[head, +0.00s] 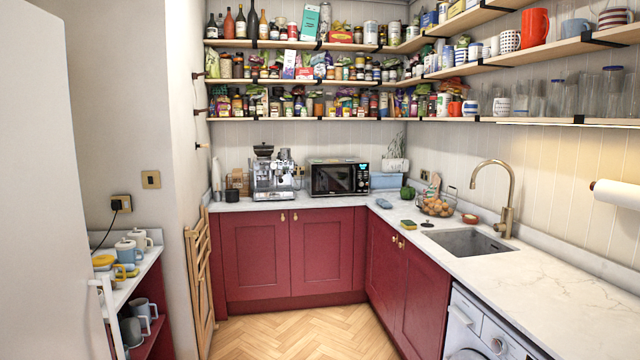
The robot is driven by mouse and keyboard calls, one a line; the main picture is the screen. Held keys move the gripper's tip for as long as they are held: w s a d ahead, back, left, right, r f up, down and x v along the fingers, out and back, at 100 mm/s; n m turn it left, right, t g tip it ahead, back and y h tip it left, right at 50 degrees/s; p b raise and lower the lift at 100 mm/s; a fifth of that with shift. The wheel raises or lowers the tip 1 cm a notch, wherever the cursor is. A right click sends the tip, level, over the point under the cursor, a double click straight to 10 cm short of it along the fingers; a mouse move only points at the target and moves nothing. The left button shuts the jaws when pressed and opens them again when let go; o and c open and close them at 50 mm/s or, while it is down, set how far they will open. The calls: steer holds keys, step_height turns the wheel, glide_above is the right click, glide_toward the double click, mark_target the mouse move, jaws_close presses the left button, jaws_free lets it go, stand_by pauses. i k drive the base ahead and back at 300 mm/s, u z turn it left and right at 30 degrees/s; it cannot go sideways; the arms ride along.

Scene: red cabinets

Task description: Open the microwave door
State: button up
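The microwave (338,178) stands on the white counter against the back wall, right of a silver coffee machine. Its dark door (331,180) faces me and looks shut. A control panel with a lit blue-green display (363,178) is on its right side. My gripper is not in view.
The coffee machine (273,174) stands close to the microwave's left side. A green pepper-like object (407,192) and a fruit basket (436,204) sit to its right. The herringbone floor (300,332) before the red cabinets (290,253) is clear. A folded wooden rack (199,280) leans at left.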

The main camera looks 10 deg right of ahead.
mark_target(327, 179)
steer(key=z, duration=0.05)
steer(key=i, duration=3.85)
steer(key=z, duration=0.4)
steer(key=i, duration=2.4)
steer(key=z, duration=0.2)
